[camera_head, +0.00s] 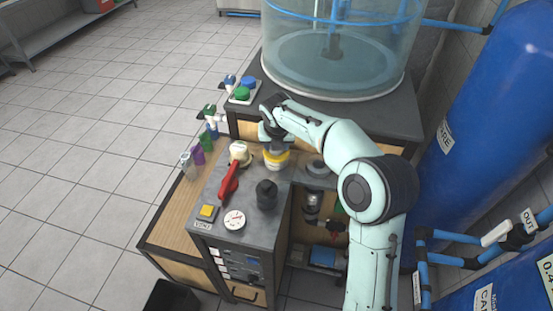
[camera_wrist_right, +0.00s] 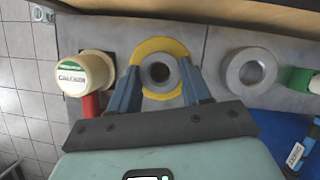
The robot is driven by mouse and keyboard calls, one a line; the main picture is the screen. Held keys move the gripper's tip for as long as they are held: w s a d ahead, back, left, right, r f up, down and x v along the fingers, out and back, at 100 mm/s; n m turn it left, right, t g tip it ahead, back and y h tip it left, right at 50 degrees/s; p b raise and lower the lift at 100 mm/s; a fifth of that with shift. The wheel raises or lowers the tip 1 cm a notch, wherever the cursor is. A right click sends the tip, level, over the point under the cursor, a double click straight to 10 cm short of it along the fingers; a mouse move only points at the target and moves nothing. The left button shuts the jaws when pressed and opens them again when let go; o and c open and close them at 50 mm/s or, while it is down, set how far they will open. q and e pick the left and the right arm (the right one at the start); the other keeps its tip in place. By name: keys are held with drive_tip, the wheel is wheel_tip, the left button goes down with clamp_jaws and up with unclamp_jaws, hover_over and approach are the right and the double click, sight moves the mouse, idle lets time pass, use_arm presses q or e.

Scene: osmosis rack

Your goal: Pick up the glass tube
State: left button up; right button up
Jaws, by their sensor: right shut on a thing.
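The glass tube (camera_wrist_right: 160,73) shows end-on in the right wrist view as a grey, round, hollow shape with a dark centre. It stands inside a yellow ring (camera_wrist_right: 143,48). My right gripper (camera_wrist_right: 160,85) has its two blue fingers on either side of the tube, shut on it. In the head view the right gripper (camera_head: 274,135) is over the yellow ring (camera_head: 276,160) on the grey counter, and the tube is mostly hidden there. I cannot tell if the tube is lifted. My left gripper is not in view.
A cream-capped fitting with a red handle (camera_head: 230,182) stands left of the ring, a black knob (camera_head: 266,194) in front. A grey ring (camera_wrist_right: 249,72) lies to the right. A large clear tank (camera_head: 340,60) stands behind. Coloured vials (camera_head: 198,155) line the left edge.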

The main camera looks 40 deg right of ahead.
drive_tip(key=shift+r, duration=0.1)
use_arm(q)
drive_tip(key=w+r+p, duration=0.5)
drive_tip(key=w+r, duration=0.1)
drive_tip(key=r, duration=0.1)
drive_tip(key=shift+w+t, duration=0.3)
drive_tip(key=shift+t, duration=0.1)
use_arm(e)
wheel_tip(320, 180, up, 28)
